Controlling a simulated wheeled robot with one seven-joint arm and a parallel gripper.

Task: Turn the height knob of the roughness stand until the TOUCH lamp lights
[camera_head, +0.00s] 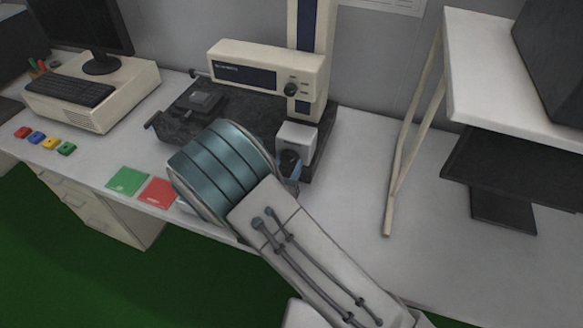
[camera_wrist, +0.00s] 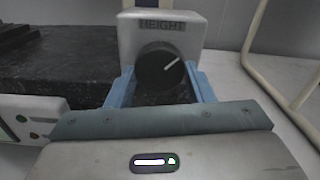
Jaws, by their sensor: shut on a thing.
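The roughness stand has a cream drive unit (camera_head: 235,57) on an upright column, over a dark stone base (camera_head: 185,120). A white box marked HEIGHT (camera_wrist: 190,42) is at the base's right end; it also shows in the head view (camera_head: 297,138). Its round black knob (camera_wrist: 158,68) has a white pointer line aimed up and right. My gripper (camera_wrist: 161,82) is shut on the knob, one blue finger on each side. In the head view my gripper (camera_head: 289,165) is partly hidden by my wrist. I cannot make out which lamp is TOUCH.
A cream box (camera_wrist: 25,118) with a green panel and small red and green spots is at left in the wrist view. Green (camera_head: 127,181) and red (camera_head: 158,192) squares lie on the bench. A shelf frame (camera_head: 410,130) stands right; bare bench lies between.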

